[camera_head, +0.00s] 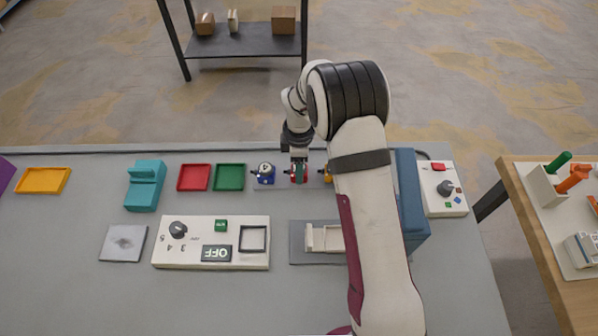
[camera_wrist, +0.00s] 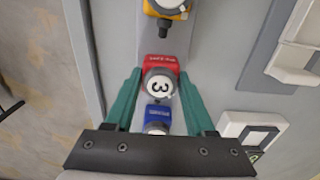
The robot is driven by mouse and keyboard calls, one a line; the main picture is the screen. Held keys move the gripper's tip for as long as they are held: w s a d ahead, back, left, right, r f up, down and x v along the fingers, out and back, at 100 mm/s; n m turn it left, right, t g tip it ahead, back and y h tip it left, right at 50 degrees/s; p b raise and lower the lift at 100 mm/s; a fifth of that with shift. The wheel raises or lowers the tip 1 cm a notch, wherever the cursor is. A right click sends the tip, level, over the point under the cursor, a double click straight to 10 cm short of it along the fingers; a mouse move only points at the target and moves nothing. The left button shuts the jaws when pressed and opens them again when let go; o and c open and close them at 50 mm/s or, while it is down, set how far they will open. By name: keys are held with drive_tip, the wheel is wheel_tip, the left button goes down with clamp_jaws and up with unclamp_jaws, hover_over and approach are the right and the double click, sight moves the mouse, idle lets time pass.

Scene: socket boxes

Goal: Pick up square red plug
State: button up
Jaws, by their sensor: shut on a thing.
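The square red plug (camera_wrist: 152,63) has a round white top marked 3. It stands in a row on a grey strip (camera_wrist: 155,35), between a yellow plug (camera_wrist: 178,13) and a blue plug (camera_wrist: 158,114). My gripper (camera_wrist: 160,76) has its two teal fingers on either side of the red plug, shut on it. In the head view my gripper (camera_head: 299,172) points down over the row, with a little red showing between the fingers. The blue plug (camera_head: 265,173) is to its left and the yellow one (camera_head: 327,173) to its right, partly behind my arm. I cannot tell whether the red plug is lifted.
Left of the row are a green tray (camera_head: 229,165), a red tray (camera_head: 194,165), a teal block (camera_head: 146,186) and an orange tray (camera_head: 43,191). A white panel (camera_head: 180,258) with a knob and display lies in front. My arm hides part of a blue box (camera_head: 410,200).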

clamp_jaws()
drive_tip(key=shift+r, duration=0.1)
